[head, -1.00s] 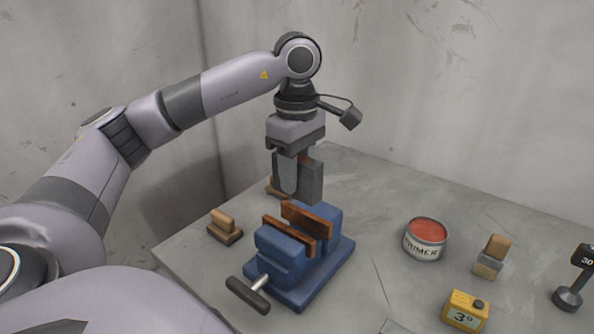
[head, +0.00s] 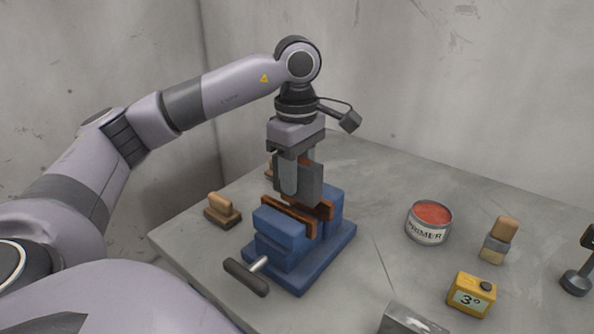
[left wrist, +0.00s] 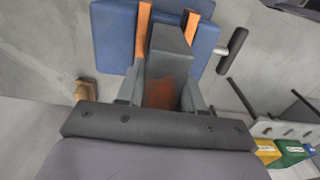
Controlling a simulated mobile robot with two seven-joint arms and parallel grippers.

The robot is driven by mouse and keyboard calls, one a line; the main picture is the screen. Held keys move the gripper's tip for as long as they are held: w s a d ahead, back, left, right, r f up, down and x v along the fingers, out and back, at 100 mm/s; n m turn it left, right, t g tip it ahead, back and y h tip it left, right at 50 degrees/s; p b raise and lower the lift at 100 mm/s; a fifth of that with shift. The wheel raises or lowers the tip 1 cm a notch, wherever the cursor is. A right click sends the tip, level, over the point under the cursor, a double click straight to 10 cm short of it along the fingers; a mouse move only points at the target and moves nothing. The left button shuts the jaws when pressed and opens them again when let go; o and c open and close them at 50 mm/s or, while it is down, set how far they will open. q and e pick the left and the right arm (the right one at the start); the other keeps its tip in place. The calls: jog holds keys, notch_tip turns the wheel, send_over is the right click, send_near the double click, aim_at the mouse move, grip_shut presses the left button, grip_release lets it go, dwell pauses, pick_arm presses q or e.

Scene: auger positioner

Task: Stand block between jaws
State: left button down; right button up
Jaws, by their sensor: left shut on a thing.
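The grey block (head: 311,188) with a rusty orange patch is upright in my left gripper (head: 298,192), whose fingers are shut on its sides. The blue vise (head: 285,262) stands on the table under it, with two orange-brown jaw faces (head: 288,217) and a gap between them. The block's lower end is at the jaw opening; the front jaw partly hides it, so its exact depth cannot be told. In the left wrist view, the block (left wrist: 170,42) lines up between the two orange jaw faces (left wrist: 142,32). My right gripper is not in view.
The vise's dark handle (head: 246,277) sticks out at the front left. A wooden-handled tool (head: 222,209) lies left of the vise. A primer can (head: 429,222), a wooden-topped piece (head: 498,240) and a yellow box (head: 472,295) stand to the right. Table room is clear between vise and can.

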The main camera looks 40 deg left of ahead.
pick_arm(q)
jog(key=shift+f+b, duration=1.05)
jog(key=shift+f, duration=0.2)
dwell(0.5)
jog(key=c, duration=0.6)
grip_release()
jog(key=shift+c, duration=0.2)
jog(key=shift+f, duration=0.1)
notch_tip(320, 180, up, 6)
jog(key=shift+r+p, duration=0.1)
jog(key=shift+p, duration=0.55)
jog(key=shift+r, duration=0.6)
